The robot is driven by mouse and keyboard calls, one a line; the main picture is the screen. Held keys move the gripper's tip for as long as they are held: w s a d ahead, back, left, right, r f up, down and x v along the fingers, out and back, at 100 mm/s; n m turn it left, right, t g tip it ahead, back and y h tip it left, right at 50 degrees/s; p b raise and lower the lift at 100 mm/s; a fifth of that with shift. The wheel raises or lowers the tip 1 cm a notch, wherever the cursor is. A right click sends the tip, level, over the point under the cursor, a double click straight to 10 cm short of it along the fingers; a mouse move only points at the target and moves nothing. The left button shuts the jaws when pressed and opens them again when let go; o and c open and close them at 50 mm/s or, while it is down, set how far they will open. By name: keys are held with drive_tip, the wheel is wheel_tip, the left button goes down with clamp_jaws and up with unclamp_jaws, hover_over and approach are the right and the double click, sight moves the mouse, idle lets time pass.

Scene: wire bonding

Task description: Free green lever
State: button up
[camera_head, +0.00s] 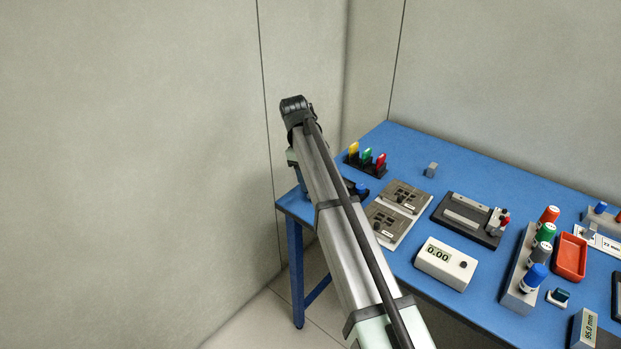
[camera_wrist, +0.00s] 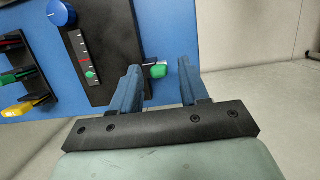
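In the wrist view, a small green lever (camera_wrist: 158,71) with a pale base sticks out from the right edge of a black panel (camera_wrist: 112,38). My gripper (camera_wrist: 159,78) is open, with one blue finger on each side of the lever. The left finger lies over the panel's edge, and the right finger is over the blue table. I cannot tell whether either finger touches the lever. The panel also carries a blue knob (camera_wrist: 61,13) and a scale with a green button (camera_wrist: 91,75). In the head view my arm hides the lever and the fingers.
A black rack with yellow, green and red handles (camera_head: 366,158) stands beside the panel. Two grey-brown boards (camera_head: 385,223), a meter (camera_head: 445,263) and a black fixture (camera_head: 467,220) lie to the right on the blue table (camera_head: 470,165). The table's edge is close to my gripper.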

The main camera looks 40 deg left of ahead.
drive_tip(key=shift+r, duration=0.15)
drive_tip(key=a, duration=1.2)
drive_tip(key=shift+a+r, duration=0.15)
drive_tip(key=shift+r, duration=0.3)
